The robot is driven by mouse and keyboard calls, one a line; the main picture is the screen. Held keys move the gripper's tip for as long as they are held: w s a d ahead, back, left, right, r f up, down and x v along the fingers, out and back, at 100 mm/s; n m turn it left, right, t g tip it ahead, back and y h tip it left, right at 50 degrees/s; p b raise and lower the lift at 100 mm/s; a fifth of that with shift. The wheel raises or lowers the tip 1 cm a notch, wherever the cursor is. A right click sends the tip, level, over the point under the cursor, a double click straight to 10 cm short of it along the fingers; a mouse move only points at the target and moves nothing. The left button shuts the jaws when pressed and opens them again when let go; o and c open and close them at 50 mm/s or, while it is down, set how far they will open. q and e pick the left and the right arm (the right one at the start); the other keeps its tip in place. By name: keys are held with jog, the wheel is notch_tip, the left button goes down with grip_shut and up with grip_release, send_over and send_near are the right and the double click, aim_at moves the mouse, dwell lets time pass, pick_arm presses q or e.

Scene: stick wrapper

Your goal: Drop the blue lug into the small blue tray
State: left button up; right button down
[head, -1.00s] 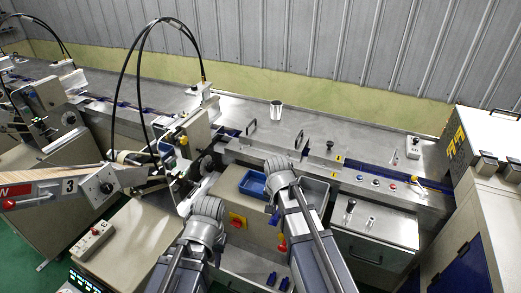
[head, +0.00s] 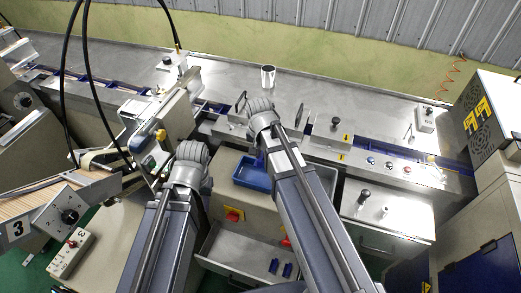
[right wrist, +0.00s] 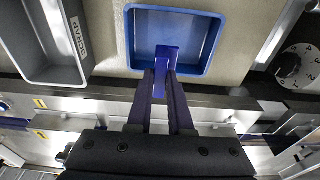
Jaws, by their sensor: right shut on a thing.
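The small blue tray (head: 247,184) sits on the machine's cabinet top in the head view, partly covered by my right arm. In the right wrist view, the tray (right wrist: 217,45) is open and its visible floor is empty. My right gripper (right wrist: 164,80) is shut on the blue lug (right wrist: 167,55), which stands out over the tray, apparently above it; the height gap is hard to judge. In the head view, the lug (head: 259,161) shows just below the right wrist. My left gripper (head: 189,165) is left of the tray; its fingers are hidden.
A grey scrap tray (right wrist: 50,75) lies beside the blue tray. A metal cup (head: 268,77) stands on the bench behind.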

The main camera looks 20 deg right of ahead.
aim_at(262, 164)
jog(key=shift+f+b, duration=2.9)
jog(key=shift+f, duration=0.15)
jog(key=c, duration=0.8)
grip_release()
jog(key=shift+o, duration=0.2)
jog(key=shift+r, duration=0.15)
jog(key=r+p, duration=0.7)
jog(key=p, duration=0.1)
jog(key=shift+s+a+r, duration=0.25)
jog(key=shift+s+r, duration=0.1)
jog(key=shift+f, duration=0.1)
